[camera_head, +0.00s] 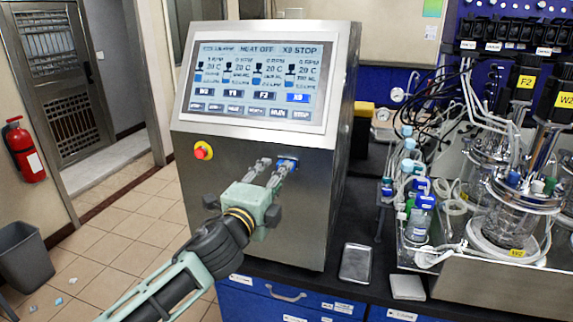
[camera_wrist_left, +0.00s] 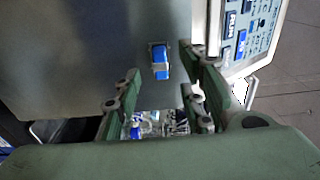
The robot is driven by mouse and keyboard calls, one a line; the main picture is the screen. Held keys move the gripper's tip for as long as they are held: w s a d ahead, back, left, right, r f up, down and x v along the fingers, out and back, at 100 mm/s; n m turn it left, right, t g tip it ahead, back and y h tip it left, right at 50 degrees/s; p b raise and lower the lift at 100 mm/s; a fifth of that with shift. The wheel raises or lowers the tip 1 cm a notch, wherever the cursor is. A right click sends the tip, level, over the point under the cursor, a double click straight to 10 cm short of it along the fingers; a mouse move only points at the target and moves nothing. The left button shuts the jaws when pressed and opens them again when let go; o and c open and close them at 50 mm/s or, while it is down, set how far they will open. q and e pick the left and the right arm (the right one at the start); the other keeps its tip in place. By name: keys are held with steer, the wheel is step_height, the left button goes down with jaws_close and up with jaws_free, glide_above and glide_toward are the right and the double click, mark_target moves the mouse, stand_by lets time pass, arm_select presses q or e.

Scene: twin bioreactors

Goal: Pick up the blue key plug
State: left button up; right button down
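The blue key plug (camera_head: 288,163) sits in the steel front of the control cabinet, below the screen. In the left wrist view the plug (camera_wrist_left: 161,62) is a small blue block in a metal surround. My left gripper (camera_head: 274,165) reaches up to the cabinet front, fingers pointing at the plug. In the left wrist view its fingers (camera_wrist_left: 160,68) are apart, with the plug between the tips in the picture and a gap on each side. The fingers hold nothing. One finger partly covers the plug in the head view. My right gripper is not in view.
The cabinet (camera_head: 250,215) has a tilted touchscreen (camera_head: 262,78) and a red emergency button (camera_head: 203,151) left of the plug. A small metal tray (camera_head: 356,263) lies on the bench to the right. Glass bioreactors (camera_head: 515,205) with tubing stand farther right.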

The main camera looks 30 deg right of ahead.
arm_select(q)
steer(key=p+x, duration=0.1)
steer(key=x, duration=0.4)
steer(key=shift+s+p, duration=0.15)
steer(key=shift+p, duration=0.25)
jaws_close()
